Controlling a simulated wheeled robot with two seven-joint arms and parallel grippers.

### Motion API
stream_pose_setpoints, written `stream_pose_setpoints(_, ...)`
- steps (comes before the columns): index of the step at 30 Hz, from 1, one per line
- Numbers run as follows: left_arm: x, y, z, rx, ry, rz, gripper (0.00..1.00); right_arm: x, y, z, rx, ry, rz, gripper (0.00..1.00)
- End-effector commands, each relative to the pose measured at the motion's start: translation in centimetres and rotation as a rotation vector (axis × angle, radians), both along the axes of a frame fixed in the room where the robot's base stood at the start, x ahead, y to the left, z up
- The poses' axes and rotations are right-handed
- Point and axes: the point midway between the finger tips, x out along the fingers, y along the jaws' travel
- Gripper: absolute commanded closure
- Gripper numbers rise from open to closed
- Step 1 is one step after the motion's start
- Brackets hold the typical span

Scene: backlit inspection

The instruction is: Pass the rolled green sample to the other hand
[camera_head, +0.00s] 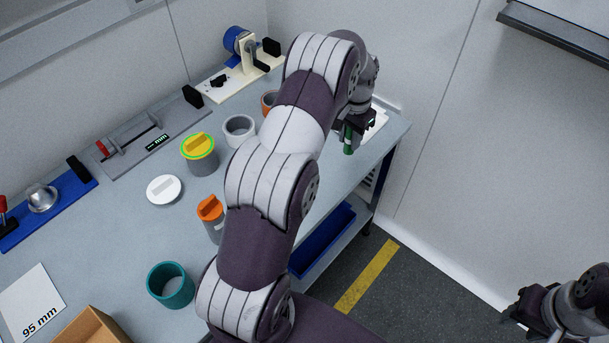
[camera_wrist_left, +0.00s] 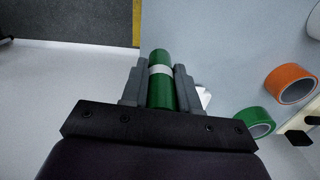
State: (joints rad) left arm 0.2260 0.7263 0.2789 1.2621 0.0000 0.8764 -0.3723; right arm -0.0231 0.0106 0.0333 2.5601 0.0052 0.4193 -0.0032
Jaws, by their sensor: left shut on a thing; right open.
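The rolled green sample (camera_wrist_left: 161,92), a green cylinder with a white band, is between the fingers of my left gripper (camera_wrist_left: 159,85) in the left wrist view. In the head view the left gripper (camera_head: 355,125) is above the far right end of the bench, and the green end of the roll (camera_head: 348,146) shows below it. My left arm hides part of the bench. My right gripper (camera_head: 516,310) is open and empty at the lower right, over the floor and well apart from the roll.
On the bench (camera_head: 115,235) stand a yellow-lidded jar (camera_head: 200,153), an orange-lidded jar (camera_head: 209,210), a white disc (camera_head: 164,190), a teal cup (camera_head: 170,286) and a grey ring (camera_head: 239,129). Orange tape (camera_wrist_left: 291,84) and green tape (camera_wrist_left: 256,122) show in the wrist view. A blue tray (camera_head: 322,240) sits below.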

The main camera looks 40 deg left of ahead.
Motion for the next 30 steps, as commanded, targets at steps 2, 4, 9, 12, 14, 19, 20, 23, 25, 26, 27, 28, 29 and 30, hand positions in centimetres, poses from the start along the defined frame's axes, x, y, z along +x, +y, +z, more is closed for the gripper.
stream_pose_setpoints(2, 0.0, 0.0, 0.0, 0.001, -0.002, -0.008, 0.99, 0.0, 0.0, 0.0, 0.000, 0.000, 0.000, 0.57)
stream_pose_setpoints(4, 0.0, 0.0, 0.0, 0.001, -0.002, -0.007, 0.99, 0.0, 0.0, 0.0, 0.000, 0.000, 0.000, 0.57)
stream_pose_setpoints(9, -0.4, 0.5, -0.3, 0.000, 0.001, -0.004, 0.99, 0.0, 0.0, 0.3, 0.000, 0.000, 0.000, 0.57)
stream_pose_setpoints(12, -1.9, 2.3, -1.4, -0.002, 0.003, 0.000, 0.99, 0.0, 0.0, 1.1, 0.000, 0.000, 0.000, 0.57)
stream_pose_setpoints(14, -3.0, 3.8, -2.4, -0.001, 0.003, 0.001, 0.99, 0.0, 0.0, 1.7, 0.000, 0.000, 0.000, 0.57)
stream_pose_setpoints(19, -5.7, 7.5, -5.3, -0.001, 0.001, 0.000, 0.99, 0.0, 0.0, 3.0, 0.000, 0.000, 0.000, 0.57)
stream_pose_setpoints(20, -6.1, 8.0, -5.7, -0.001, 0.001, -0.001, 0.99, 0.0, 0.0, 3.1, 0.000, 0.000, 0.000, 0.57)
stream_pose_setpoints(23, -6.8, 9.1, -6.6, 0.000, -0.002, -0.003, 0.99, 0.0, 0.0, 3.3, 0.000, 0.000, 0.000, 0.57)
stream_pose_setpoints(25, -7.0, 9.3, -7.3, -0.001, 0.001, -0.004, 0.99, 0.0, 0.0, 3.5, 0.000, 0.000, 0.000, 0.57)
stream_pose_setpoints(26, -7.1, 9.3, -7.8, -0.001, 0.001, -0.005, 0.99, 0.0, 0.0, 3.7, 0.000, 0.000, 0.000, 0.57)
stream_pose_setpoints(27, -7.1, 9.3, -8.5, -0.002, 0.002, -0.005, 0.99, 0.0, 0.0, 4.0, 0.000, 0.000, 0.000, 0.57)
stream_pose_setpoints(28, -7.1, 9.3, -9.1, -0.002, 0.001, -0.005, 0.99, 0.0, 0.0, 4.2, 0.000, 0.000, 0.000, 0.57)
stream_pose_setpoints(29, -7.1, 9.3, -9.6, -0.001, 0.001, -0.005, 0.99, 0.0, 0.0, 4.3, 0.000, 0.000, 0.000, 0.57)
stream_pose_setpoints(30, -7.0, 9.3, -10.0, -0.001, 0.001, -0.005, 0.99, 0.0, 0.0, 4.6, 0.000, 0.000, 0.000, 0.57)
